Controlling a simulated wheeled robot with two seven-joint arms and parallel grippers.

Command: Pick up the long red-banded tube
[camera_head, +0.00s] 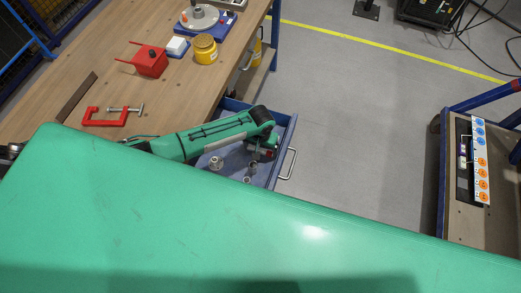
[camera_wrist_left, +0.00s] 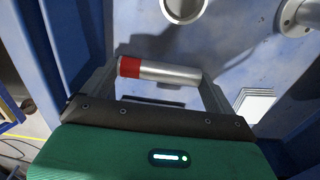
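The red-banded tube (camera_wrist_left: 158,71) is a silver cylinder with a red band at its left end. It lies crosswise near the fingertips of my left gripper (camera_wrist_left: 160,85) in the left wrist view. The gripper's fingers are wide apart, one near each end of the tube; whether they touch it I cannot tell. In the head view my left gripper (camera_head: 263,152) reaches down into an open blue drawer (camera_head: 288,135), and the tube cannot be made out clearly there. My right gripper is not in view.
Another silver cylindrical part (camera_wrist_left: 183,9) and a round flanged part (camera_wrist_left: 292,14) are close by in the drawer, with a white square stack (camera_wrist_left: 256,103) at right. The wooden bench (camera_head: 110,70) beside the drawer holds a red clamp (camera_head: 105,117) and a yellow tin (camera_head: 205,50).

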